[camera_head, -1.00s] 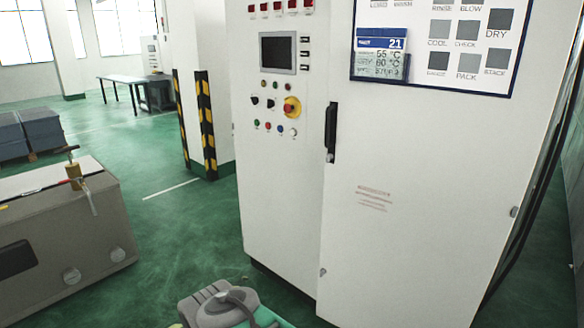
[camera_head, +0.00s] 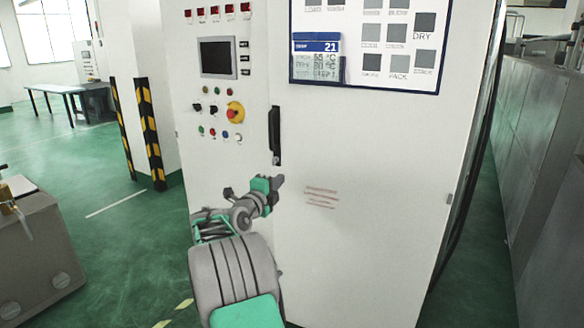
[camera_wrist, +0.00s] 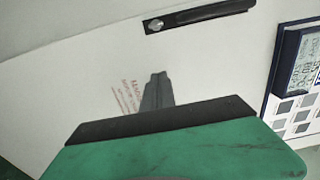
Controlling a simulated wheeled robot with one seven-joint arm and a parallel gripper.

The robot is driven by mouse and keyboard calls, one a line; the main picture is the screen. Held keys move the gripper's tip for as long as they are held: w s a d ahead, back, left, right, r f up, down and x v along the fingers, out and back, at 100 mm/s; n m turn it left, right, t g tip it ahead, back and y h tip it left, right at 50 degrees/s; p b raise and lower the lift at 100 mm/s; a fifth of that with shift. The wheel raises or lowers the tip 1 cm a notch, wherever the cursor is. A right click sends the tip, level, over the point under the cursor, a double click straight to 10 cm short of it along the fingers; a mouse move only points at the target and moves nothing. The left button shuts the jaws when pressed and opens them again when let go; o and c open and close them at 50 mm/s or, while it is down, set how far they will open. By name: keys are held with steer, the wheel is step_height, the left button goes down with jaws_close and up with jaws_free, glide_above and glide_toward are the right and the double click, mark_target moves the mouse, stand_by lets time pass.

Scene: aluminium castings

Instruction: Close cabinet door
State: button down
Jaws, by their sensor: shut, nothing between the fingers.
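The white cabinet (camera_head: 225,120) has a door (camera_head: 370,220) on its right part. A black upright handle (camera_head: 275,135) sits near the door's left edge. The door looks nearly flush with the control panel side; I cannot tell whether a small gap is left. My gripper (camera_head: 279,182) is shut and empty, just below the handle near the door's left edge. In the wrist view, my gripper (camera_wrist: 157,80) points at the white door face (camera_wrist: 80,75), beside small red print, with the handle (camera_wrist: 200,16) beyond it. Contact with the door cannot be told.
The panel carries a screen (camera_head: 218,57), buttons and a red-yellow emergency stop (camera_head: 235,112). A board with a display card (camera_head: 318,58) is on the door. A grey machine (camera_head: 40,240) stands left, a grey wall-like unit (camera_head: 540,150) right. Green floor (camera_head: 120,250) is free at left.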

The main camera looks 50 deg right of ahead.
mark_target(296, 165)
steer(key=p+x, duration=0.3)
steer(key=x, duration=0.7)
steer(key=shift+d, duration=0.1)
steer(key=shift+w+d, duration=0.15)
steer(key=shift+d, duration=0.2)
